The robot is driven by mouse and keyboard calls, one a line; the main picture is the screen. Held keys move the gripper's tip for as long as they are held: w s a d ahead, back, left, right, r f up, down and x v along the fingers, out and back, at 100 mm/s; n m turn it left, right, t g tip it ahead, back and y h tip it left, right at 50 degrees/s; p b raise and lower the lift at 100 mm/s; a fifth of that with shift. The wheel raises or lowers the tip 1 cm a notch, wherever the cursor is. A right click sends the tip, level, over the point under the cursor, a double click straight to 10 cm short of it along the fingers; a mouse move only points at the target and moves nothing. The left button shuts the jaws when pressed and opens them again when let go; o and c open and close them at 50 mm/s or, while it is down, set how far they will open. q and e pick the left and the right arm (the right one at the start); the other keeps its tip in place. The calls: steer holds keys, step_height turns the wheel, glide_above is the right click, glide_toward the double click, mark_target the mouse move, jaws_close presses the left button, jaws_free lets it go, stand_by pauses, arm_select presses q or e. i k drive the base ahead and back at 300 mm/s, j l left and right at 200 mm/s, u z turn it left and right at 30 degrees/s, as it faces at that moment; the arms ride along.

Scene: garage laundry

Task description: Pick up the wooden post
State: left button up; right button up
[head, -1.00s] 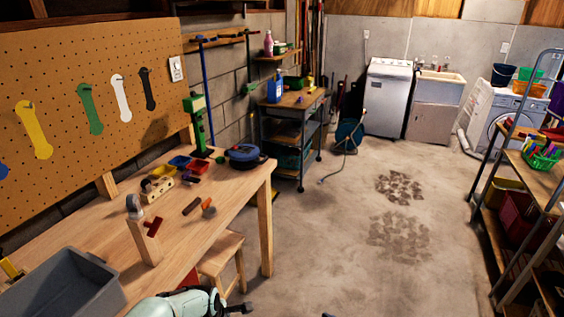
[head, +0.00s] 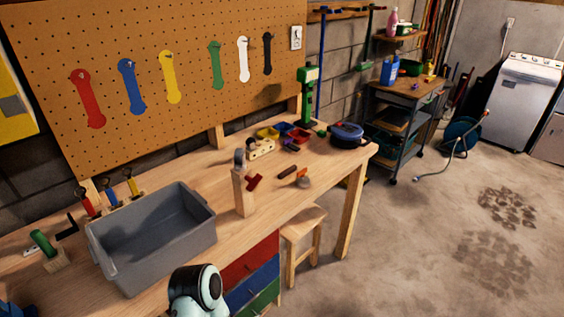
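The wooden post (head: 244,198) is a short, pale, square block standing upright near the front edge of the workbench (head: 330,165). A grey rounded piece (head: 239,158) shows at its top, and a dark red piece (head: 254,182) is at its right side. I cannot tell whether these are fixed to the post. Part of one of my arms shows at the bottom, in front of the bench and below the post. Neither gripper is in view.
A grey bin (head: 150,235) stands left of the post. A dark brown bar (head: 287,172) and an orange-handled tool (head: 302,178) lie to its right. A stool (head: 303,232) and coloured drawers (head: 252,282) are under the bench.

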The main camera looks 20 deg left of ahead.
mark_target(244, 200)
steer(key=u, duration=0.35)
steer(key=i+l+u, duration=0.1)
steer(key=l+u, duration=0.25)
steer(key=i+l+u, duration=0.1)
steer(key=u, duration=0.25)
steer(key=l+u, duration=0.7)
steer(key=l, duration=0.7)
steer(key=i, duration=0.05)
